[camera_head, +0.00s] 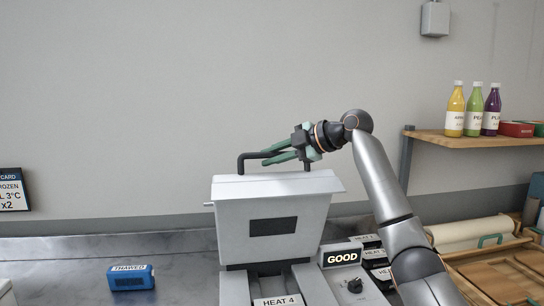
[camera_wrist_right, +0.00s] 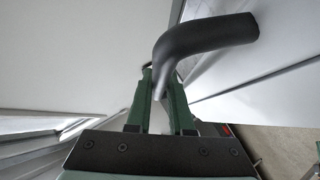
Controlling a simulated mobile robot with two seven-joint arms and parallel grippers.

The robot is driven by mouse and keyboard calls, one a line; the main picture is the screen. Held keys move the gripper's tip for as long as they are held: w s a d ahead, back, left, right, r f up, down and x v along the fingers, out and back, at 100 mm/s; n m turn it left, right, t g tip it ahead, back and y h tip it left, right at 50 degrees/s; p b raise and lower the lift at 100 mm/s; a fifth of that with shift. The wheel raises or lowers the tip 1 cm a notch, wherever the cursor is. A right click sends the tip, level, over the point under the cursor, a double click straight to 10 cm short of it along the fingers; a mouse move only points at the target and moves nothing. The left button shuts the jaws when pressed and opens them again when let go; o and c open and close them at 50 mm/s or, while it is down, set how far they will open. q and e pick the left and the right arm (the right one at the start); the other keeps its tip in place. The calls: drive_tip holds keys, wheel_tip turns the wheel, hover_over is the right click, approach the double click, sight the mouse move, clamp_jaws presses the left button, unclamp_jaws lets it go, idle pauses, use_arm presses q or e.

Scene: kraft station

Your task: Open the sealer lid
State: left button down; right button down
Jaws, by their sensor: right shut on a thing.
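The sealer lid (camera_head: 268,222) is a light grey box-like cover with a dark window (camera_head: 273,226) in its front. It stands up above the sealer's base, which carries a "HEAT 4" label (camera_head: 279,301). A black bar handle (camera_head: 246,158) rises from the lid's top. My right gripper (camera_head: 275,153) reaches in from the right with its green fingers shut on this handle. In the right wrist view, the dark curved handle (camera_wrist_right: 205,38) runs down between the green fingers (camera_wrist_right: 160,95). My left gripper is not in view.
A lit "GOOD" display (camera_head: 342,257) and a knob sit right of the sealer. A blue "THAWED" pack (camera_head: 131,278) lies on the metal counter (camera_head: 60,262) at left. Several bottles stand on a wooden shelf (camera_head: 430,135) at right. Wooden trays (camera_head: 490,270) lie at lower right.

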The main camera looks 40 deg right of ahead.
drive_tip(key=shift+f, duration=0.15)
drive_tip(key=c, duration=0.8)
unclamp_jaws()
drive_tip(key=b+v, duration=0.2)
drive_tip(key=v, duration=1)
drive_tip(key=shift+s+d, duration=0.1)
drive_tip(key=shift+s, duration=0.15)
